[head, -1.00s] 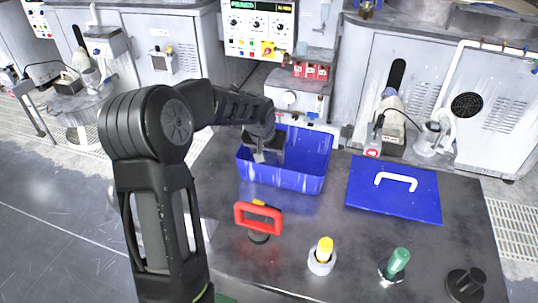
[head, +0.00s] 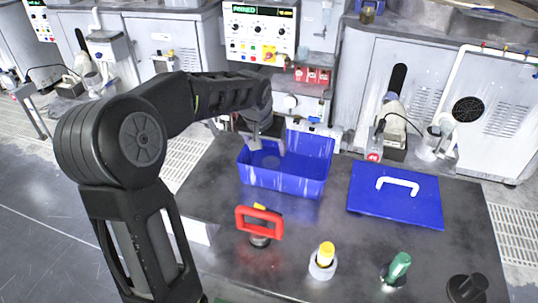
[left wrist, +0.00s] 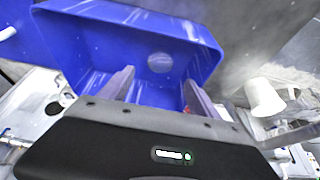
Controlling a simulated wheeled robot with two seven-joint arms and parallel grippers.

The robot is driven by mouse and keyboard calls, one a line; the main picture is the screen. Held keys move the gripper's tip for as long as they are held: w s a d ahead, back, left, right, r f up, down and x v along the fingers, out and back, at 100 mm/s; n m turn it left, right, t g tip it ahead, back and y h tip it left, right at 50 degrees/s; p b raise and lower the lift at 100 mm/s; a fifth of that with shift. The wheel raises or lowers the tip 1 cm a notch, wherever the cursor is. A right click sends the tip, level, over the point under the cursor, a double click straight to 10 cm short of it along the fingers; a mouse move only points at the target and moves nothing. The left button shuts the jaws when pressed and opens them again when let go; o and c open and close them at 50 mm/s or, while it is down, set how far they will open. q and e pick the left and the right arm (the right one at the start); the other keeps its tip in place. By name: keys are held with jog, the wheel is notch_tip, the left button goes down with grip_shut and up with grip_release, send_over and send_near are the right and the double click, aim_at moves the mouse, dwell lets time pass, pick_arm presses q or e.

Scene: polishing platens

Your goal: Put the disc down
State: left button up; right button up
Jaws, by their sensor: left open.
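A grey round disc (left wrist: 160,62) lies flat on the floor of the blue bin (left wrist: 85,50) in the left wrist view. In the head view the disc (head: 270,160) shows faintly inside the open bin (head: 285,185). My left gripper (head: 268,147) is over the bin, with its fingers spread and nothing between them. In the left wrist view the two open fingers (left wrist: 158,80) point toward the bin, and the disc is apart from them. My right gripper is not in view.
A blue lid (head: 395,205) with a white handle lies right of the bin on the dark table (head: 210,235). A red-handled tool (head: 259,221), a yellow-topped item (head: 323,260) and a green-topped item (head: 396,268) stand in front. Grey machines stand behind.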

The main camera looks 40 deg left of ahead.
pick_arm(q)
jog(key=shift+v, duration=2)
